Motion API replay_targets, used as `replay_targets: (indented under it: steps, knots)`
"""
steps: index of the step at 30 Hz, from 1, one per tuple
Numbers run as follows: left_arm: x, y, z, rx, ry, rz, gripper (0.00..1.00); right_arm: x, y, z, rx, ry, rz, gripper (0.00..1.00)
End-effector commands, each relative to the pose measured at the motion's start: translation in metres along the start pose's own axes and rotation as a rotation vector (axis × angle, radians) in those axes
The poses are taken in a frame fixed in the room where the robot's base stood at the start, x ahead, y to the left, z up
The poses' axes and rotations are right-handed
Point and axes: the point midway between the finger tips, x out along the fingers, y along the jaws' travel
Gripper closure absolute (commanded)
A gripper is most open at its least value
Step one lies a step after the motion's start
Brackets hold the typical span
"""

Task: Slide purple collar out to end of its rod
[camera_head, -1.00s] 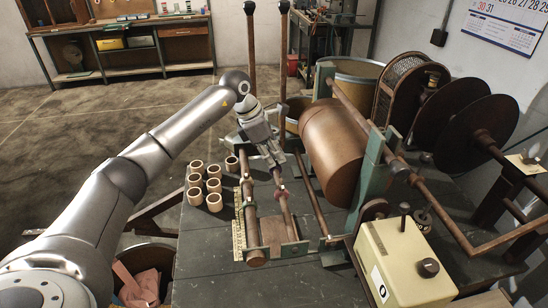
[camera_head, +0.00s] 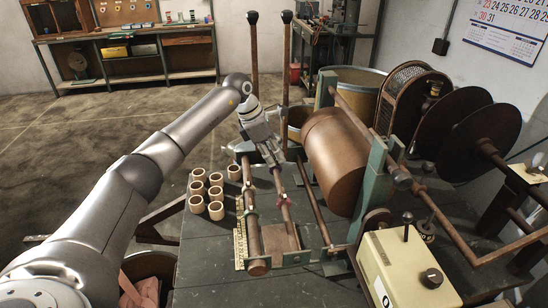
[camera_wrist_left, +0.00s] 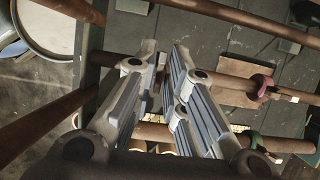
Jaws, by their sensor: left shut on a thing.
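Two brown rods run side by side on the green metal frame (camera_head: 296,257) on the bench. My left gripper (camera_head: 276,163) is at the far part of the right-hand rod, its fingers closed in around it. No purple collar shows clearly; the thing between the fingers is hidden and I take it to be that collar. In the left wrist view the gripper (camera_wrist_left: 163,92) shows its two grey pads from above. A crimson collar (camera_head: 284,200) sits nearer on the right-hand rod, apart from the fingers; it also shows in the wrist view (camera_wrist_left: 263,86). My right gripper is not in view.
A green collar (camera_wrist_left: 252,141) sits on the neighbouring rod. Several pale wooden rings (camera_head: 216,210) and a yellow ruler (camera_head: 240,236) lie to the left. A large brown drum (camera_head: 335,160) and a cream box (camera_head: 410,270) stand close on the right.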

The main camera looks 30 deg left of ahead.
Motion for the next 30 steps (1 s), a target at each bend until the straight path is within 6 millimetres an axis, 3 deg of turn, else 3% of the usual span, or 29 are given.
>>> replay_targets:
  steps: [15,25,26,30]
  knots:
    - [-0.001,0.020,0.001,0.000,-0.002,0.001,1.00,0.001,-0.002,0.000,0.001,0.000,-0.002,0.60]
    - [-0.001,0.021,0.000,0.001,-0.001,0.001,1.00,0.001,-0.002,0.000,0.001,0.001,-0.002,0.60]
    - [-0.001,0.021,0.000,0.001,-0.001,0.000,0.84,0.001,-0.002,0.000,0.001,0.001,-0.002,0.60]
    - [0.000,0.021,0.000,0.001,-0.001,0.000,0.66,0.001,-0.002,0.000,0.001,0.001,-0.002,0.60]
